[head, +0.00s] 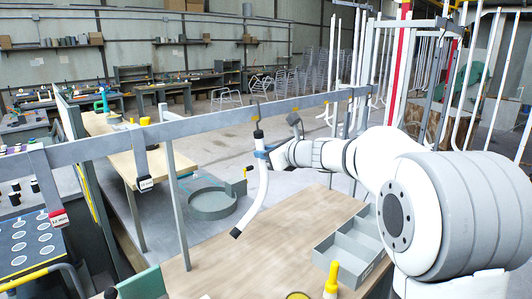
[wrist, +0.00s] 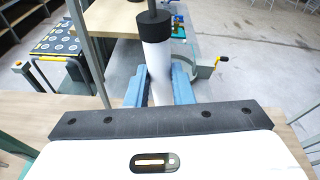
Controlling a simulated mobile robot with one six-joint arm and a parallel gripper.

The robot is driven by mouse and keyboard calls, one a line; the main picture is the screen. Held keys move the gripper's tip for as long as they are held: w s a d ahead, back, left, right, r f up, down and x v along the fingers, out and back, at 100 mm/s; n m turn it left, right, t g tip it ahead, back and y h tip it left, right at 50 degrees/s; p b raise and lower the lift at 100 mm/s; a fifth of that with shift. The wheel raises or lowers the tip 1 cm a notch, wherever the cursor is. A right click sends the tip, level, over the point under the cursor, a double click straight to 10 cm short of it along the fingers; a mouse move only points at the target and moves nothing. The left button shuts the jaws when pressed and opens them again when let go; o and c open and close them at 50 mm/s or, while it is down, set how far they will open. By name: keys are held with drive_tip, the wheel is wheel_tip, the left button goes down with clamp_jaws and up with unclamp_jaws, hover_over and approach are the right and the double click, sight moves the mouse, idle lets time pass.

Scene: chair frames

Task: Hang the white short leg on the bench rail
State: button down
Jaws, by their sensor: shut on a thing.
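The white short leg (head: 255,200) is a slightly curved white tube with black ends. It hangs nearly upright in my gripper (head: 265,153), its lower end bending to the left. The blue fingers are shut around its upper part. In the wrist view the leg (wrist: 157,62) stands between the blue fingers of my gripper (wrist: 159,88), black cap upward. The bench rail (head: 215,121) is a grey bar crossing the head view. The leg's black top is just below the rail, by a thin dark stem; I cannot tell whether it is hooked on.
Labelled hangers (head: 144,184) and yellow clips (head: 145,121) sit along the rail. Below is a wooden bench top (head: 220,260) with a grey divided tray (head: 350,245) and a yellow bottle (head: 332,280). A round grey fixture (head: 210,200) lies beyond. White tubes hang at the right.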

drive_tip(key=shift+f+b, duration=0.5)
drive_tip(key=shift+f, duration=0.05)
drive_tip(key=c, duration=1.2)
unclamp_jaws()
drive_tip(key=shift+s+d, duration=0.1)
drive_tip(key=shift+d, duration=0.05)
drive_tip(key=v, duration=0.7)
drive_tip(key=shift+s+d+r, duration=0.2)
drive_tip(key=shift+s+d, duration=0.05)
drive_tip(key=shift+d, duration=0.05)
